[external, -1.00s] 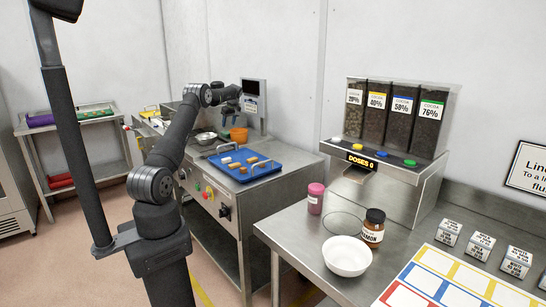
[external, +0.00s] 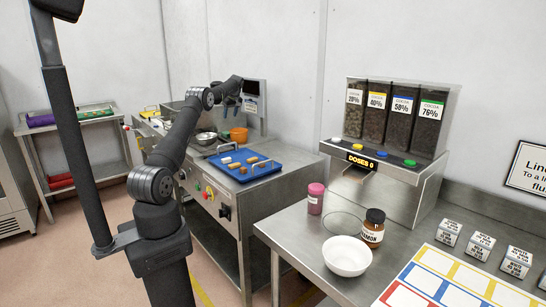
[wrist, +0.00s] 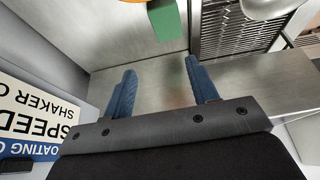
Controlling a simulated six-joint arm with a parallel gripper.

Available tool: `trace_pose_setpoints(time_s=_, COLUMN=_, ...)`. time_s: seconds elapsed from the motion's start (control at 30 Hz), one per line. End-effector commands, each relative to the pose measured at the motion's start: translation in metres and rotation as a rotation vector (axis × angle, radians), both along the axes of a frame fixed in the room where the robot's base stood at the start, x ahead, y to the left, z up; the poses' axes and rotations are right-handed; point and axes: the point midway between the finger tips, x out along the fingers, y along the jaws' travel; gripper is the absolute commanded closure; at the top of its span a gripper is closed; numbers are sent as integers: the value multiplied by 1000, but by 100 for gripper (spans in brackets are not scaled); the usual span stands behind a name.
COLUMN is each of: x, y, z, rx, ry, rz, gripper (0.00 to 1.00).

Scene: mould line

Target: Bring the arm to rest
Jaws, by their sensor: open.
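My gripper (wrist: 162,92) shows in the wrist view with its two blue fingers apart and nothing between them. Below the fingers is a bare steel surface (wrist: 130,90). In the external view my gripper (external: 228,106) is small, up over the back of the steel machine, in front of the grey display. My arm reaches from its base at the lower left up to there.
A blue tray (external: 262,174) with several brown and pale pieces lies on the machine, near an orange cup (external: 239,134) and a metal bowl (external: 206,138). A cocoa dispenser (external: 392,130), white bowl (external: 346,258) and jar (external: 373,228) stand on the right bench.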

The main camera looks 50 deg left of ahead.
Motion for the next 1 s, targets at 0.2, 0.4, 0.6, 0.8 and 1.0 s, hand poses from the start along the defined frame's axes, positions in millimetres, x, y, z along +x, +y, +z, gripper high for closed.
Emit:
trace_pose_setpoints(time_s=0.2, x=22, y=-35, z=18, rx=1, ry=-1, rz=-62, gripper=46)
trace_pose_setpoints(time_s=0.4, x=40, y=-67, z=34, rx=1, ry=-1, rz=-120, gripper=46)
trace_pose_setpoints(time_s=0.6, x=55, y=-100, z=50, rx=1, ry=-2, rz=-174, gripper=46)
trace_pose_setpoints(time_s=0.8, x=69, y=-135, z=66, rx=1, ry=-1, rz=-229, gripper=46)
trace_pose_setpoints(time_s=1.0, x=80, y=-169, z=82, rx=2, ry=-1, rz=-281, gripper=46)
